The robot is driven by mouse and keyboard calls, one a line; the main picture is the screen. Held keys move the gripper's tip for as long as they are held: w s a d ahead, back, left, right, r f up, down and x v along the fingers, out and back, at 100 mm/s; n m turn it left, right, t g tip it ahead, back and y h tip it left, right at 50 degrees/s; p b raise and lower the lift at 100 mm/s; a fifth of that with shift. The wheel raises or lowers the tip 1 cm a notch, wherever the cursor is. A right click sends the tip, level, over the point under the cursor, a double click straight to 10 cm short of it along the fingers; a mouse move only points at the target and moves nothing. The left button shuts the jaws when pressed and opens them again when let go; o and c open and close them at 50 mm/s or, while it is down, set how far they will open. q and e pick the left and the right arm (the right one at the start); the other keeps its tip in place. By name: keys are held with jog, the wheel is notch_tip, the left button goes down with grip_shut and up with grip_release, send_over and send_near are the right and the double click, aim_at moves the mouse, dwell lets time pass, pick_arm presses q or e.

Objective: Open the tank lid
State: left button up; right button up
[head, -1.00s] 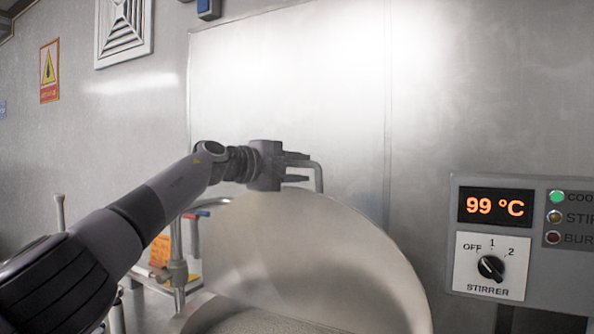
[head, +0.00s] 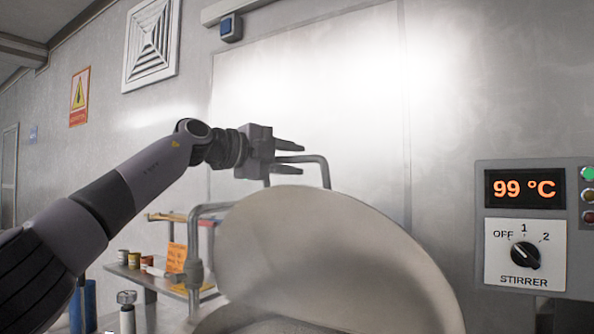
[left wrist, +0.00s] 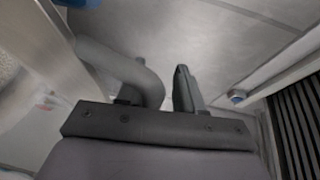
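The tank lid (head: 330,255) is a large round pale metal disc, tilted up from the tank, so it stands open. The tank's rim (head: 235,318) shows at the bottom, mostly cut off. A bent grey pipe handle (head: 326,172) stands at the lid's upper edge. My left gripper (head: 302,158) is at this handle with its fingers apart, one above and one below the bar. In the left wrist view the handle (left wrist: 125,65) curves in by the left finger, and the right finger stands clear of it. My right gripper is not in view.
A control panel (head: 575,240) with a 99 °C display and a stirrer knob (head: 525,255) stands right of the lid. A grey pipe (head: 194,265) rises left of the tank. Behind it is a shelf (head: 135,275) with small containers. The wall lies behind the lid.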

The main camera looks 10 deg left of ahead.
pick_arm(q)
jog(key=shift+s+a+r, duration=0.15)
jog(key=shift+a+r, duration=0.05)
jog(key=shift+r, duration=0.35)
jog(key=shift+s+a+r+b, duration=0.15)
jog(key=shift+s+a+r, duration=0.55)
jog(key=shift+a, duration=0.15)
jog(key=shift+s+a+r+b, duration=0.15)
jog(key=shift+s+a+r, duration=0.5)
jog(key=shift+a, duration=0.2)
jog(key=o, duration=0.3)
jog(key=shift+s+a+r, duration=0.5)
jog(key=shift+a+r, duration=0.15)
jog(key=shift+r, duration=0.05)
jog(key=shift+s+a+r, duration=0.1)
jog(key=shift+s, duration=0.05)
jog(key=shift+c, duration=1)
jog(key=shift+s+a+r, duration=0.1)
jog(key=shift+s+r, duration=0.1)
jog(key=shift+s, duration=0.4)
jog(key=shift+c, duration=0.5)
jog(key=shift+w+f, duration=0.3)
jog(key=shift+d, duration=0.2)
